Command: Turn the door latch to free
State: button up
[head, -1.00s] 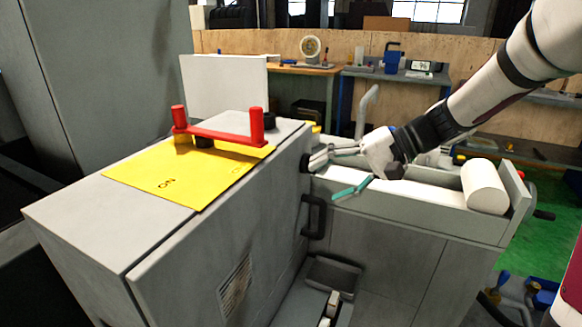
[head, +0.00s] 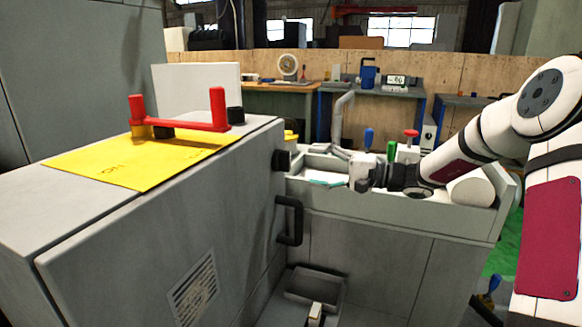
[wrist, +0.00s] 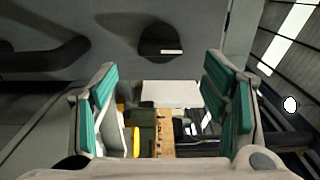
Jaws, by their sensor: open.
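The door latch is a round black knob (head: 281,160) on the grey door's (head: 190,235) edge face, above the black pull handle (head: 289,221). In the wrist view the latch knob (wrist: 163,42) faces me near the top middle, with a short white mark lying about level across it. My gripper (head: 326,167) is to the right of the knob in the head view, fingers toward it. In the wrist view my gripper (wrist: 161,68) is open and empty, one teal-padded finger on each side. The knob is beyond the fingertips, and I see no contact.
A red bar (head: 180,124) with upright ends stands over a yellow plate (head: 135,160) on the cabinet top. The machine bed (head: 400,220) lies under my arm, with a white cylinder (head: 472,190) at its right.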

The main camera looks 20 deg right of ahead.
aim_at(290, 162)
jog(key=b+x, duration=0.1)
jog(key=x, duration=0.6)
jog(key=shift+w+a, duration=0.15)
jog(key=shift+a, duration=0.05)
jog(key=c, duration=1.2)
